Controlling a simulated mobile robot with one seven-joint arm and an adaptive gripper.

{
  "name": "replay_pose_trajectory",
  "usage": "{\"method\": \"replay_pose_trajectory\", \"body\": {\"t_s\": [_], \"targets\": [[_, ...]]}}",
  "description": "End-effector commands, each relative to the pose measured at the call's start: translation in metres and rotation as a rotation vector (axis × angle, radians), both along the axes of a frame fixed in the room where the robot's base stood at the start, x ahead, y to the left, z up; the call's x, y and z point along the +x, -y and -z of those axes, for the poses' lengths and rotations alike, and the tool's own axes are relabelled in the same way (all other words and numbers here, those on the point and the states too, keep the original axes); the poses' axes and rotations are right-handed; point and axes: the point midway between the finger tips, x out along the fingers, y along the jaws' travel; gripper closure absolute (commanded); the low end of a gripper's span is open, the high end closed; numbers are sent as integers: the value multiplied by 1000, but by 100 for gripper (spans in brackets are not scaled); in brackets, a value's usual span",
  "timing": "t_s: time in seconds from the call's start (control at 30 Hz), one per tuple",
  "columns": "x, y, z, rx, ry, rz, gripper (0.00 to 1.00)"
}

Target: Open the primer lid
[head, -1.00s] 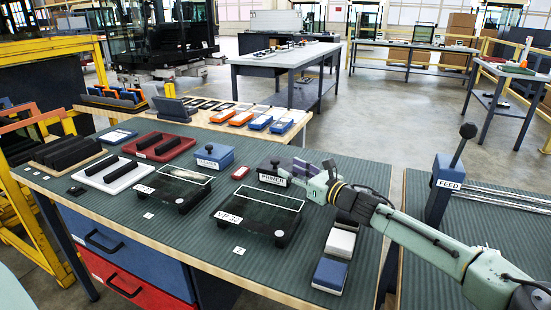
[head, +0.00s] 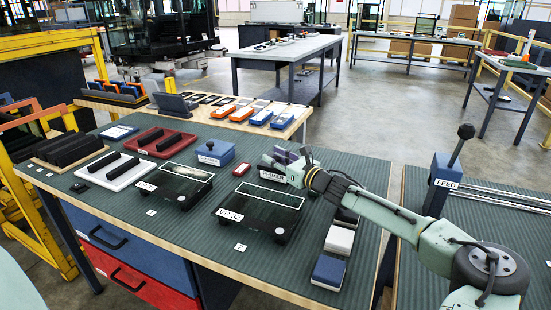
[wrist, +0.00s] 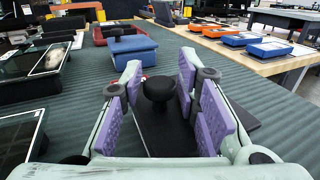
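The primer box (head: 272,176), with a white label, stands on the green ribbed bench top in the head view, partly hidden by my gripper. In the wrist view its round black knob (wrist: 158,88) stands upright on a dark flat lid (wrist: 168,135). My gripper (head: 283,158) is at the box from the right. In the wrist view my gripper (wrist: 160,92) is open, its purple-padded fingers on either side of the knob. A gap shows on the left side; whether the right pad touches is hard to tell. The lid appears down on the box.
A similar blue box (head: 216,153) with a knob stands to the left. Glass-topped black plates (head: 258,215) lie in front. A small red item (head: 242,169) lies beside the primer box. White and blue blocks (head: 329,271) lie at the right edge.

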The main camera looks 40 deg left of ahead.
Motion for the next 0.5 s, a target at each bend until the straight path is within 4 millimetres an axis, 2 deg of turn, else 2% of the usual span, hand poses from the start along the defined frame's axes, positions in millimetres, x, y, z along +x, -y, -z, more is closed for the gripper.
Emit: {"method": "replay_pose_trajectory", "body": {"t_s": [0.4,0.5], "targets": [[0,0,0,0,0,0,100],[0,0,0,0,0,0,100]]}}
